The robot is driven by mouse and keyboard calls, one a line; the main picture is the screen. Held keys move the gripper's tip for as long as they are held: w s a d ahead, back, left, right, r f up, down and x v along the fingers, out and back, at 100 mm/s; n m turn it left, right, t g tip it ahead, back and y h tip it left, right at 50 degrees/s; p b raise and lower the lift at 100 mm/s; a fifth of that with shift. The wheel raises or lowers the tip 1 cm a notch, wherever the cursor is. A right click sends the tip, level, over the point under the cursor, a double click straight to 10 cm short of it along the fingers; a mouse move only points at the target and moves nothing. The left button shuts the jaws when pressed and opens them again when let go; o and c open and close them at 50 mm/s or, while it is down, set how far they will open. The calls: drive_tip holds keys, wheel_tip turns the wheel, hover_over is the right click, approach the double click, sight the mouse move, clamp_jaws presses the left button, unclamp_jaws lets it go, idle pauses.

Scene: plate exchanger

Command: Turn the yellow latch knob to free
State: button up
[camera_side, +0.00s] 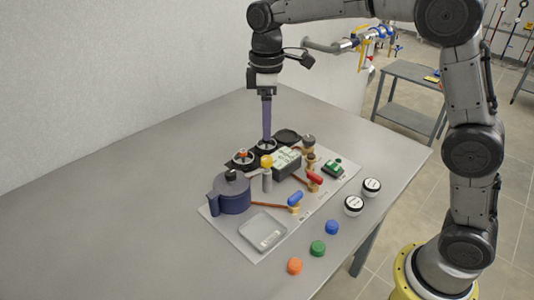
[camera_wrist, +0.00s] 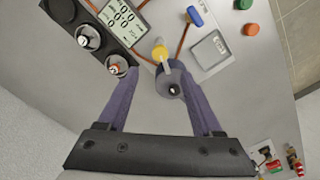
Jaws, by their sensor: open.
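The yellow latch knob (camera_side: 267,161) sits on top of a short grey post, with a light bar running from it toward the dark blue lidded vessel (camera_side: 231,193). In the wrist view the yellow knob (camera_wrist: 160,53) shows just beyond my fingertips, and the vessel (camera_wrist: 174,92) lies between and below the fingers. My gripper (camera_side: 267,139) points down, behind the knob in the side view, over the row of round wells. In the wrist view my gripper (camera_wrist: 158,77) has its two purple fingers wide apart with nothing between the tips. It is clear of the knob.
A dark holder (camera_side: 240,167) with round wells stands behind the knob. A box with a display (camera_wrist: 122,24), red and blue valve handles (camera_side: 294,198) and a clear tray (camera_side: 263,232) crowd the board. Coloured caps (camera_side: 318,248) and white-lidded jars (camera_side: 354,205) lie in front. The table's left is bare.

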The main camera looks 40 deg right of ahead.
sight(267, 158)
wheel_tip(267, 158, down, 10)
drive_tip(key=shift+r, duration=0.15)
idle(0.3)
clamp_jaws()
